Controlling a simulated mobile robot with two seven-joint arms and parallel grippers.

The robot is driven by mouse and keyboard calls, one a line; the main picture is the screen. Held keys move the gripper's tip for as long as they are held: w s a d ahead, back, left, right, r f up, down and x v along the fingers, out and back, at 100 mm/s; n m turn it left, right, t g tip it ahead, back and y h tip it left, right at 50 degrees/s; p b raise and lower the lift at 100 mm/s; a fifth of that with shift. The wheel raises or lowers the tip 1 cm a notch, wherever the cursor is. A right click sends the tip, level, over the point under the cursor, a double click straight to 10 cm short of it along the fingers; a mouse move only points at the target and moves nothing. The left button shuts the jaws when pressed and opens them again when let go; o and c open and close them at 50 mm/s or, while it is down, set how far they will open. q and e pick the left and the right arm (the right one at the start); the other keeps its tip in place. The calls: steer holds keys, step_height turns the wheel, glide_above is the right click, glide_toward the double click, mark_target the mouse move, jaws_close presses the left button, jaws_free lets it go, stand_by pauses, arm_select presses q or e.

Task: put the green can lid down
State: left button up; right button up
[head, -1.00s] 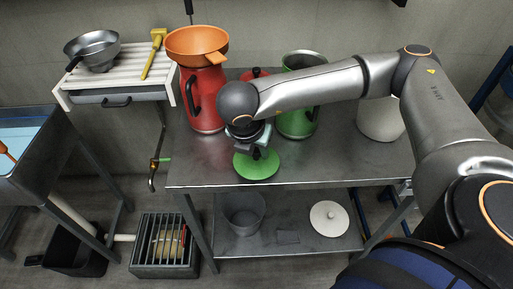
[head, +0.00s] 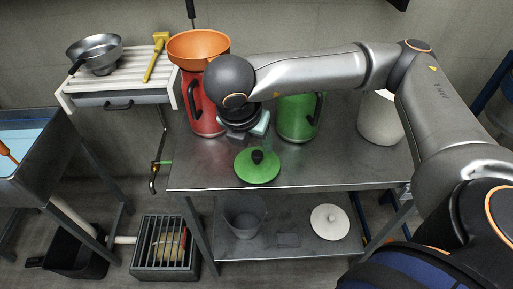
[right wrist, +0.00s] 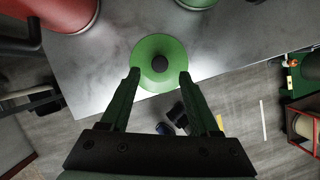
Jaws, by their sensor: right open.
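The green can lid (head: 257,166), a round disc with a black knob, lies flat on the metal table (head: 330,170) near its front edge. It also shows in the right wrist view (right wrist: 147,50), ahead of the fingertips. My right gripper (head: 262,136) is above and behind the lid in the head view, apart from it. In the right wrist view the right gripper (right wrist: 160,74) has its two fingers spread wide with nothing between them. The green can (head: 297,118) stands behind, partly hidden by my right arm. My left gripper is not in view.
A red can (head: 204,108) with an orange funnel (head: 198,45) on top stands left of the right gripper. A white pot (head: 380,120) stands at the right. A white lid (head: 330,222) and a grey bucket (head: 243,217) are on the lower shelf. The table's front right is clear.

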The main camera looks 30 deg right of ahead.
steer(key=v, duration=0.5)
steer(key=shift+a+r, duration=0.1)
steer(key=shift+r, duration=0.05)
steer(key=shift+s, duration=0.1)
stand_by(1.1)
